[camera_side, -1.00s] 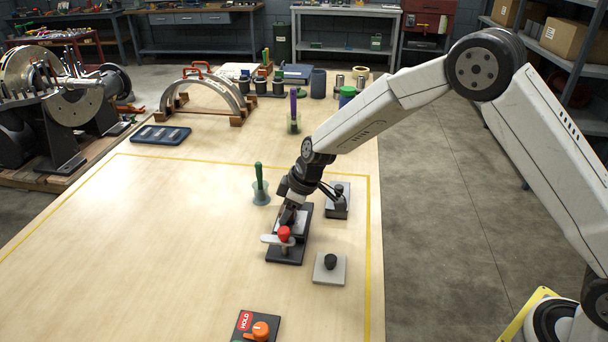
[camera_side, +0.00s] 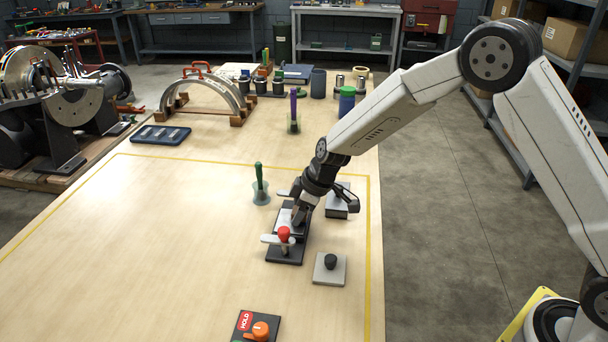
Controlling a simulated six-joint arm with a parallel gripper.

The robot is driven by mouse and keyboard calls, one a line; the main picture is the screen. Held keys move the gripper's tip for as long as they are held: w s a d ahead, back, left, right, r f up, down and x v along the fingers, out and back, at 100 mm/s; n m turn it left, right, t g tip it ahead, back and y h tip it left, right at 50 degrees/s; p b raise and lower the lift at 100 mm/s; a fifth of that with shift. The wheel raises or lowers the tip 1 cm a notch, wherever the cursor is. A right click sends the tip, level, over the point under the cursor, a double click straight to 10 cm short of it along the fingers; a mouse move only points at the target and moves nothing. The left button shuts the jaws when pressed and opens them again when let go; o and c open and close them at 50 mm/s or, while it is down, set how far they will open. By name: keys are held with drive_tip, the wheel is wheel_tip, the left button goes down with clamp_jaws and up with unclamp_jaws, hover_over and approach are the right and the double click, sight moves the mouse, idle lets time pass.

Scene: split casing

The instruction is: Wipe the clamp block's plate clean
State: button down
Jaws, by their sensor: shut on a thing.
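The clamp block (camera_side: 284,255) has a dark base standing on the bench. Its pale plate (camera_side: 284,217) is partly hidden behind my gripper. A red knob (camera_side: 284,233) and a pale lever (camera_side: 268,239) stand at its near end, and another pale lever end shows at the far side. My gripper (camera_side: 298,222) points down at the right side of the plate. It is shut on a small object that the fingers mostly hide. I cannot tell whether that object touches the plate, and any dirt on the plate is too small to make out.
A grey block with a black knob (camera_side: 329,268) stands at the near right, and another grey block (camera_side: 338,205) behind my wrist. A green-handled tool (camera_side: 259,178) stands in a cup at left. An orange HOLD switch (camera_side: 260,330) is in front. The left bench is clear.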

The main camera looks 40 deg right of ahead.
sight(276, 222)
drive_tip(key=shift+s+d, duration=0.6)
drive_tip(key=shift+s+a, duration=0.45)
drive_tip(key=shift+a, duration=0.15)
drive_tip(key=shift+w+a, duration=2.4)
drive_tip(key=shift+w, duration=0.15)
drive_tip(key=shift+s+d, duration=2.55)
drive_tip(key=shift+d, duration=0.05)
drive_tip(key=shift+a+r, duration=0.1)
drive_tip(key=shift+r, duration=4.05)
